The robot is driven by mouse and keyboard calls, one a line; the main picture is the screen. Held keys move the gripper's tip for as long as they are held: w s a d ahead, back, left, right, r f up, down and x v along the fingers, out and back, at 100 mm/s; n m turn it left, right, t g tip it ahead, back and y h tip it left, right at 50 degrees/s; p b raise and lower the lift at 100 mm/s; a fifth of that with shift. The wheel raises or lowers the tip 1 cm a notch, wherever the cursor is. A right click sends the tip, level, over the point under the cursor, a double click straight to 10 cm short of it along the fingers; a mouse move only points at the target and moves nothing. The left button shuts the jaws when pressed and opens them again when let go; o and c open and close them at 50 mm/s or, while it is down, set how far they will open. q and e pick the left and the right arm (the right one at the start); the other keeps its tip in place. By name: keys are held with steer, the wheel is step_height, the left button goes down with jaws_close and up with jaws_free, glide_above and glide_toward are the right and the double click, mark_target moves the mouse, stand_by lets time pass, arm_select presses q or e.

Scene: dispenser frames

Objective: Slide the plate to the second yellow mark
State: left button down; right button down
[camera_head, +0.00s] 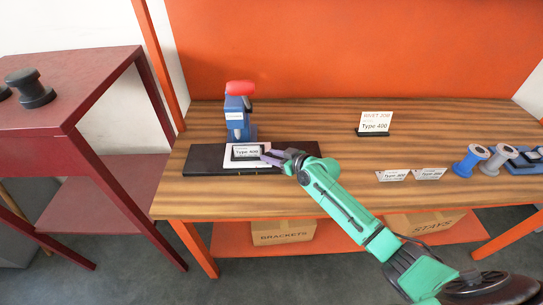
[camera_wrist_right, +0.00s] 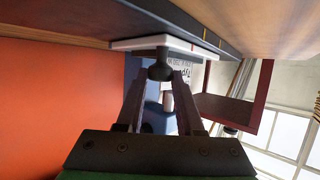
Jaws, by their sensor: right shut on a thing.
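The white plate (camera_head: 240,162) lies flat on a dark base (camera_head: 205,160) on the wooden bench, in front of a blue press with a red top (camera_head: 239,110). A card reading "Type 400" (camera_head: 246,150) stands at the plate. My right gripper (camera_head: 272,156) reaches in from the right at the plate. In the right wrist view, the plate (camera_wrist_right: 145,42) shows with a dark knob (camera_wrist_right: 160,71) between my right fingers, which are shut on it. A yellow mark (camera_wrist_right: 205,35) shows on the dark base's edge, and a red line (camera_wrist_right: 192,46) on the plate's edge. My left gripper is out of view.
A "Rivet 200" sign with a Type 400 card (camera_head: 374,123) stands at the back of the bench. Two small cards (camera_head: 393,175) and several spools (camera_head: 471,158) are at right. A dark red table (camera_head: 80,85) stands at left. The bench middle is clear.

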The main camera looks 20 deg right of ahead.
steer(key=a, duration=0.3)
steer(key=w+a, duration=0.1)
steer(key=a, duration=0.2)
steer(key=shift+w+a, duration=0.1)
steer(key=shift+w, duration=0.1)
steer(key=c, duration=0.6)
jaws_free()
steer(key=shift+o, duration=0.3)
steer(key=shift+a, duration=0.15)
